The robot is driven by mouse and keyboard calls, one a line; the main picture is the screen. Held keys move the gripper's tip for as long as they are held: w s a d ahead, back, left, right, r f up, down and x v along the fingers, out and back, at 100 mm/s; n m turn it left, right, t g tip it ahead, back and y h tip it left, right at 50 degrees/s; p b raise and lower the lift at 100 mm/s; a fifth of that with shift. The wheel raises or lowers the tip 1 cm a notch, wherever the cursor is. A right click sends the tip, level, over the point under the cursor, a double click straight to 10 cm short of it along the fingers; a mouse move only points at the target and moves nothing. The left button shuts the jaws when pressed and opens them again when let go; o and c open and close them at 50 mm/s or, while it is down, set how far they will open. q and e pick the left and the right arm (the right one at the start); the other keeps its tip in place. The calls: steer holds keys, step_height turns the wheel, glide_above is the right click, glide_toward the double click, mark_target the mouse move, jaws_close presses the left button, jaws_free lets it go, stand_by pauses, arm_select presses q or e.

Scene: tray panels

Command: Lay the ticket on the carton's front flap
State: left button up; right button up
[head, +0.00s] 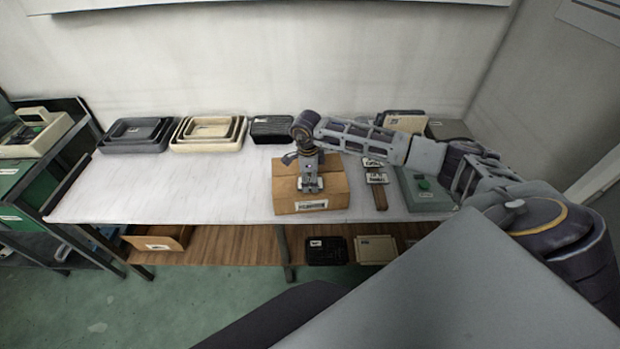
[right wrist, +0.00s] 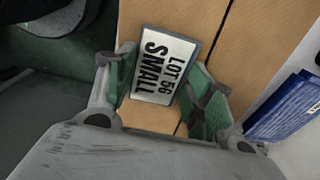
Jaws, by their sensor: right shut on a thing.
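The closed brown carton (head: 325,185) stands on the white bench, with a printed label on its front face. My right gripper (head: 310,184) points down over the carton's top. In the right wrist view my right gripper (right wrist: 160,86) is shut on the white ticket (right wrist: 165,65), which reads "LOT 56 SMALL". The ticket lies over the brown carton top (right wrist: 240,45), on the left side of the dark seam between the flaps. I cannot tell whether it touches the cardboard. In the head view the ticket (head: 310,187) is small between the fingers. My left gripper is not in view.
Right of the carton lie small labelled pieces (head: 375,178) and a grey-green box with a green button (head: 424,186). Nested grey trays (head: 135,146), cream trays (head: 207,147) and a black tray (head: 272,129) stand at the back. The white bench (head: 160,195) is clear left of the carton.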

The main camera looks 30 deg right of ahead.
steer(key=shift+f, duration=0.1)
steer(key=o, duration=1)
steer(key=shift+r, duration=0.3)
steer(key=r, duration=0.4)
steer(key=r+b, duration=0.1)
steer(key=r, duration=0.2)
steer(key=r+b, duration=0.1)
steer(key=r, duration=0.3)
steer(key=shift+a+r, duration=0.3)
steer(key=shift+r, duration=0.05)
